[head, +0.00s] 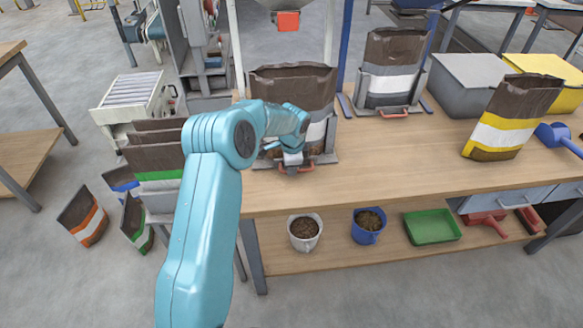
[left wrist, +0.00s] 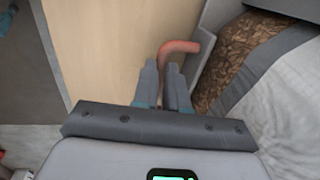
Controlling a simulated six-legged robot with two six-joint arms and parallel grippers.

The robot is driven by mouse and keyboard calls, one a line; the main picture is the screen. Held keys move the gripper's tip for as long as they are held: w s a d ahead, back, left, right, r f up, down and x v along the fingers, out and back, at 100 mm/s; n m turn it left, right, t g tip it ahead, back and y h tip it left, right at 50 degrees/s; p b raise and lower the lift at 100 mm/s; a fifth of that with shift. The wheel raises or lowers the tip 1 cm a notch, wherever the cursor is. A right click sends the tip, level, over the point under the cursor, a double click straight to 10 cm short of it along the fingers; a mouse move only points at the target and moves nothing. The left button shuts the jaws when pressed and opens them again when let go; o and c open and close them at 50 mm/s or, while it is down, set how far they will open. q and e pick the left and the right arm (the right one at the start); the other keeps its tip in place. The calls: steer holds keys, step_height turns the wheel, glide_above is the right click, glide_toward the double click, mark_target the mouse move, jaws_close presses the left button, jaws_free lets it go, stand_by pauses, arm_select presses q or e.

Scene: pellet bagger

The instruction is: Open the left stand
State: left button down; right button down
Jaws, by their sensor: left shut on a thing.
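The left stand (head: 331,152) is a grey holder on the bench. An open brown bag (head: 292,84) with a grey-white band stands in it. Its red handle (head: 309,168) is at the front, partly hidden by my left gripper (head: 290,174). In the left wrist view the red handle (left wrist: 181,47) rises from between the two fingers of my left gripper (left wrist: 163,85), which is shut on it. The bag's pellet-patterned window (left wrist: 240,55) is at right there. My right gripper is not in view.
A second stand with a brown bag (head: 390,60) and a red handle (head: 394,112) is farther right on the bench (head: 400,160). A yellow-banded bag (head: 508,120), a blue scoop (head: 556,136) and bins are at right. The bench front between is clear.

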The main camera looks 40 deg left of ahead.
arm_select(q)
steer(key=c, duration=1.2)
jaws_free()
steer(key=shift+a+r, duration=0.2)
steer(key=shift+r, duration=0.05)
steer(key=shift+o, duration=0.2)
steer(key=shift+f, duration=0.15)
step_height(320, 180, up, 16)
steer(key=s+d, duration=0.2)
steer(key=shift+d+b, duration=0.2)
steer(key=shift+b, duration=0.1)
steer(key=shift+s, duration=0.1)
